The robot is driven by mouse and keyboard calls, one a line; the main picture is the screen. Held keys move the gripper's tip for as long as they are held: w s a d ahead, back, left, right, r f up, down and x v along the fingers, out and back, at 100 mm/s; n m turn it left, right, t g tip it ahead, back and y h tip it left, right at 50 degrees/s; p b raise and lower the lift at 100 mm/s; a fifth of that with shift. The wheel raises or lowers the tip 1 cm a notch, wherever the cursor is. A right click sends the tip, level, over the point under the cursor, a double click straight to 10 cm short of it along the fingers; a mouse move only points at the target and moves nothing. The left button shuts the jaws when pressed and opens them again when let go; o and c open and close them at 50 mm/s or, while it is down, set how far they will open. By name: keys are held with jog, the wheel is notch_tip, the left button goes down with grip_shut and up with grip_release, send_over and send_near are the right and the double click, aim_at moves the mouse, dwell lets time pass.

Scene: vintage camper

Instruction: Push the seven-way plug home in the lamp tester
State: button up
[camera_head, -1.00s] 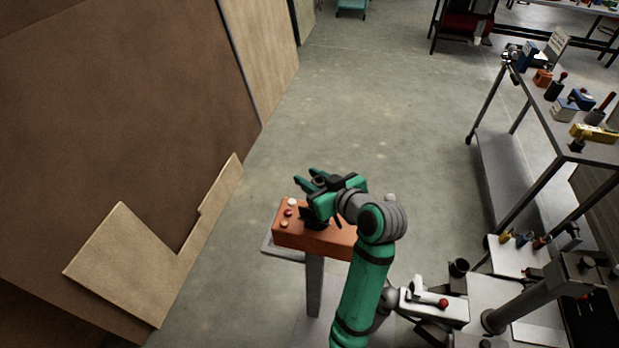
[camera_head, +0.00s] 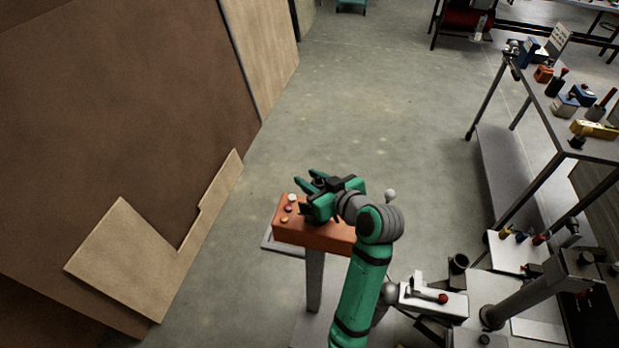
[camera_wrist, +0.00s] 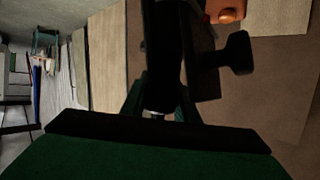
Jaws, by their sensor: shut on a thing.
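The lamp tester is an orange box (camera_head: 298,234) on a narrow stand, with white, red and orange round lamps on its left end in the head view. My green and black gripper (camera_head: 310,195) is over the top of the box, to the right of the lamps. It is shut on the dark plug (camera_wrist: 165,60), which shows between the fingers in the wrist view. The gripper hides the plug's front end and the socket, so I cannot tell how deep the plug sits. A corner of the orange tester with a glowing lamp (camera_wrist: 231,14) shows at the wrist view's top.
Brown panels (camera_head: 110,110) lean at the left. A metal workbench (camera_head: 600,148) with several tools stands at the right. My own deck carries a white tray with small parts at the lower right. The floor (camera_head: 370,110) beyond the tester is clear.

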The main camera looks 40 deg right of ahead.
jog(key=shift+f, duration=0.55)
jog(key=o, duration=1.2)
jog(key=v, duration=1.1)
jog(key=shift+w, duration=0.15)
